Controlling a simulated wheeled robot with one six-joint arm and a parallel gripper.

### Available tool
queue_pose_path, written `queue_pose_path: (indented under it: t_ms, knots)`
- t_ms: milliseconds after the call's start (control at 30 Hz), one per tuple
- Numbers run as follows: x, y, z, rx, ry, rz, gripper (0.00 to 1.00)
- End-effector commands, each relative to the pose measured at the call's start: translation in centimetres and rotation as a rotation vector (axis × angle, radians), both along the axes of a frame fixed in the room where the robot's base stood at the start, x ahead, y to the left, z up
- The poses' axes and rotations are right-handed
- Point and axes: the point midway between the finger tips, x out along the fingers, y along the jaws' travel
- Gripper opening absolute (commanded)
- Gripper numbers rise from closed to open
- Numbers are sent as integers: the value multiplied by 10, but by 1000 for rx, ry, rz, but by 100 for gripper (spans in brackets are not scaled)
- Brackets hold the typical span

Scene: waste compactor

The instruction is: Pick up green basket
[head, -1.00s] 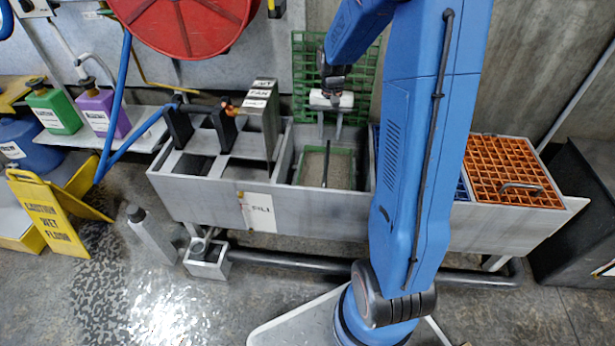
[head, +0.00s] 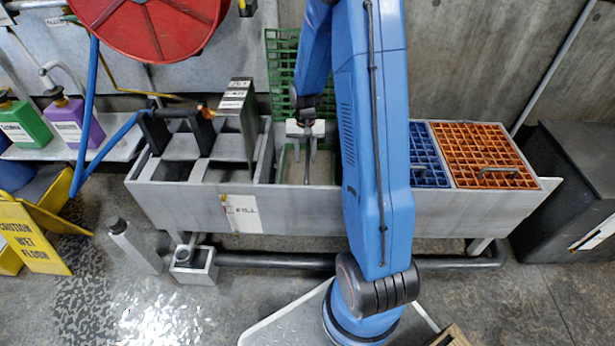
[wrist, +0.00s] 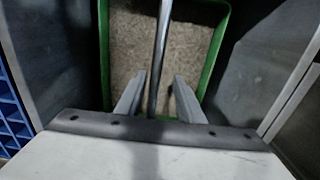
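The green basket (head: 283,166) sits inside an open compartment of the grey trough. In the wrist view its green rim (wrist: 216,50) surrounds a speckled grey floor. A thin grey rod (wrist: 162,50), which looks like the basket's handle, crosses above that floor. My gripper (head: 305,148) is over the compartment, pointing down. In the wrist view my gripper's fingers (wrist: 159,78) are apart, one on each side of the rod, with gaps showing. The near part of the basket is hidden by my gripper in the wrist view.
A green grid (head: 281,70) leans on the wall behind the trough. Blue (head: 428,172) and orange (head: 484,150) grids cover compartments at the right. An upright grey plate (head: 236,120) stands left of the basket's compartment. The compartment walls are close around my gripper.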

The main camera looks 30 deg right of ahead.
Motion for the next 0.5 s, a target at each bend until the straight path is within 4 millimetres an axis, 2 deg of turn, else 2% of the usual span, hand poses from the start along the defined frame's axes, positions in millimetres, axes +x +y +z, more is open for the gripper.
queue_pose_path:
  t_ms: [167,500]
  knots:
    - [-2,-1,-9,0,2,0,34]
    - [-7,-5,-50,0,2,0,34]
